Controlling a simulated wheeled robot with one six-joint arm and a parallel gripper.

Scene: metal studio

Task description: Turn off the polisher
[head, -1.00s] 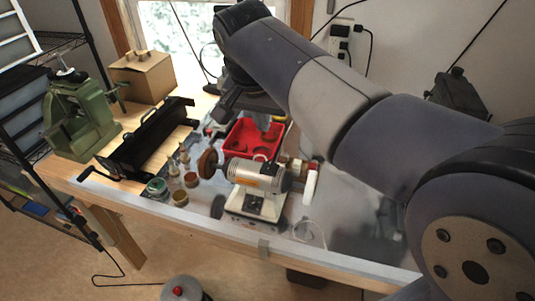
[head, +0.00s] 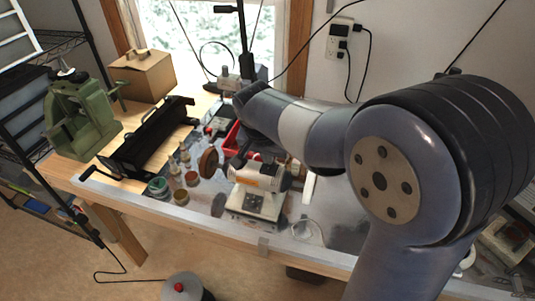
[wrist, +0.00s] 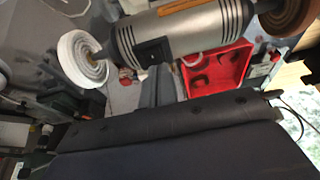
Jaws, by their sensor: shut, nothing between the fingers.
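The polisher (head: 258,176) stands on the workbench, a silver motor with an orange label on a pale base with a dark panel (head: 253,202). A brown wheel (head: 208,162) is on its left end; its right end is partly hidden by my arm. In the wrist view the polisher (wrist: 178,32) crosses the top, with the white wheel (wrist: 82,59) at left and a black switch-like patch (wrist: 154,51) on the motor. My gripper (wrist: 163,80) is shut and empty, its fingers pointing toward the motor. Contact cannot be told. In the head view it is mostly hidden behind the polisher and arm.
A red tray (head: 231,138) lies behind the polisher, mostly hidden. Small jars (head: 180,197) stand left of it. A black metal tool (head: 148,138), a green press (head: 80,120) and a cardboard box (head: 142,76) occupy the left side.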

